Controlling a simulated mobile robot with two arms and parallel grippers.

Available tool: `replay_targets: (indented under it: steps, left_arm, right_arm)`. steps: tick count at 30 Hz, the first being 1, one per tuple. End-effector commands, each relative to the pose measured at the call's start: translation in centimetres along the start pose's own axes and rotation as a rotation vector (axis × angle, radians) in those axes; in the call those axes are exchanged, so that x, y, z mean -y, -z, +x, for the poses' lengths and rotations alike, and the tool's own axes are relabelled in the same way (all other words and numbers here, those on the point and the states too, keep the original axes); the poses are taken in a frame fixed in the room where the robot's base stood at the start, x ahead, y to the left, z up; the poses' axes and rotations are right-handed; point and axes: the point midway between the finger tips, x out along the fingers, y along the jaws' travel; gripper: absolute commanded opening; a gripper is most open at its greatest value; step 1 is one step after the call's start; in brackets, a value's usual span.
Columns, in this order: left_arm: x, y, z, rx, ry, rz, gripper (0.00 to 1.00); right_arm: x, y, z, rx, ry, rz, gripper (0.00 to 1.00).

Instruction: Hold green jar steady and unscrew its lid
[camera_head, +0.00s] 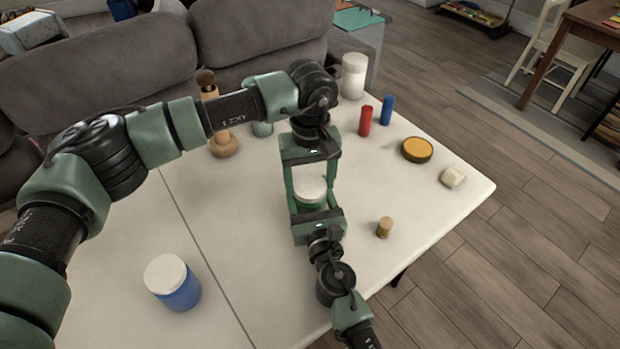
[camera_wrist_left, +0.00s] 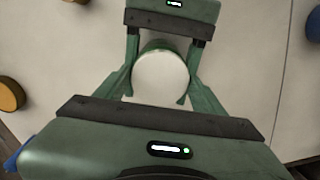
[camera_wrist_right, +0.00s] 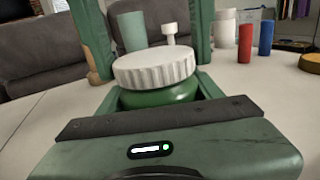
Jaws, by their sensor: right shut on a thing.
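The green jar (camera_head: 310,206) stands on the white table with a white ribbed lid (camera_head: 311,188) on it. In the right wrist view the lid (camera_wrist_right: 155,68) sits on the green body (camera_wrist_right: 158,97). My right gripper (camera_head: 309,200) comes in low from the front and is shut on the jar's body. My left gripper (camera_head: 311,176) points down from above, its open fingers on either side of the lid. In the left wrist view the round lid (camera_wrist_left: 160,78) lies between the fingers. Whether they touch it is unclear.
A blue jar with a white lid (camera_head: 173,283) stands front left. A red cylinder (camera_head: 366,120), a blue cylinder (camera_head: 387,110), a yellow-topped round tin (camera_head: 417,149), a white block (camera_head: 453,177) and a cork (camera_head: 384,227) stand to the right. A white canister (camera_head: 354,75) is behind.

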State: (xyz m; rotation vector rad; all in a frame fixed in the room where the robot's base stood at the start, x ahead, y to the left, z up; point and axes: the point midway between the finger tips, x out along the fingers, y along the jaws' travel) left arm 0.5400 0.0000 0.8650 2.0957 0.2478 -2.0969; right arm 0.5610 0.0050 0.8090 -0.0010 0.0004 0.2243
Motion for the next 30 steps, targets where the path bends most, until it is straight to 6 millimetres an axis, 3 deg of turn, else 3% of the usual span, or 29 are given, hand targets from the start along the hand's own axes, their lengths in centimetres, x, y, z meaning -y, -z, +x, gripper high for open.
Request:
replay_targets:
  steps: [1,3,7,10,30]
  left_arm:
    - [0.0,-0.01,-0.02,0.0,0.0,0.0,0.36]
    - [0.0,-0.01,-0.03,0.0,0.0,0.0,0.2]
    - [0.0,-0.01,-0.04,0.0,0.0,-0.042,0.2]
    - [0.0,-0.01,-0.05,0.0,0.0,-0.175,0.2]
    - [-0.03,-0.04,-0.16,0.002,-0.001,-1.607,0.2]
  right_arm:
    - [0.01,-0.02,0.01,0.0,0.0,0.0,0.0]
    - [0.01,-0.02,0.01,0.0,0.0,0.0,0.0]
    - [0.01,-0.02,0.01,0.0,0.0,0.0,0.0]
    - [0.01,-0.02,0.01,0.0,0.0,0.0,0.0]
    - [0.01,-0.02,0.01,0.0,0.0,0.0,0.0]
